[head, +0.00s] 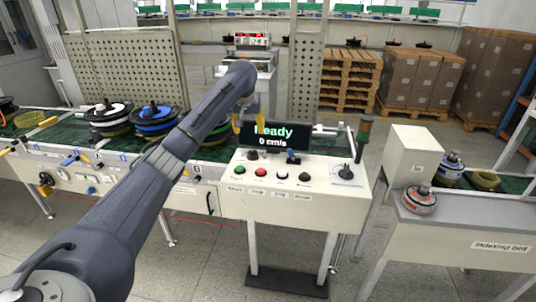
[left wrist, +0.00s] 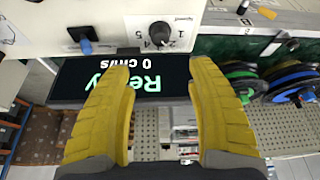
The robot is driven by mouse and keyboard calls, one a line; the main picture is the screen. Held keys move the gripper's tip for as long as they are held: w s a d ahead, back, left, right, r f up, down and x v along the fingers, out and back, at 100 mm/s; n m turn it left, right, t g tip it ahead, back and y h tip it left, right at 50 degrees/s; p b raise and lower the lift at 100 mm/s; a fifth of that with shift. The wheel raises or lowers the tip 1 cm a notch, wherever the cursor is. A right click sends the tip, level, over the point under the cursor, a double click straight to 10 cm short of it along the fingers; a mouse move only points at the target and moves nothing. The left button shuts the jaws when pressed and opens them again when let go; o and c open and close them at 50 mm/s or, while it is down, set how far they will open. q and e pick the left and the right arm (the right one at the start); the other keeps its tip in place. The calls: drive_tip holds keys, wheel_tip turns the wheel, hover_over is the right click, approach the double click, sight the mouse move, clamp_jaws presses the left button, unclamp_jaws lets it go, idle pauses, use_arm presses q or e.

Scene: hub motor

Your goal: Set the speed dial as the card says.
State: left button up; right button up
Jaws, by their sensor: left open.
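The speed dial (head: 252,155) is a black knob on the sloping cream panel, left of a blue-handled lever. In the left wrist view the dial (left wrist: 160,32) appears upside down, with numbers around it and a small label beside it. My left gripper (head: 248,115) has yellow fingers and is above and behind the dial, apart from it. In the left wrist view the open gripper (left wrist: 163,66) has nothing between its fingers, and the dial lies just beyond the tips. The display (head: 275,136) reads "Ready" and "0 cm/s". I cannot make out a card with a setting.
The blue-handled lever (head: 291,157) stands close to the dial. Wheels with tyres (head: 153,118) lie on the left conveyor.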

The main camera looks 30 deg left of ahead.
sight(252, 152)
use_arm(q)
drive_tip(key=x, duration=1.7)
drive_tip(key=shift+s+a, duration=0.1)
drive_tip(key=shift+s, duration=0.05)
drive_tip(key=shift+c, duration=0.3)
clamp_jaws()
drive_tip(key=shift+m+h, duration=0.55)
drive_tip(key=shift+m, duration=0.95)
drive_tip(key=shift+m+h, duration=0.55)
drive_tip(key=shift+m, duration=0.95)
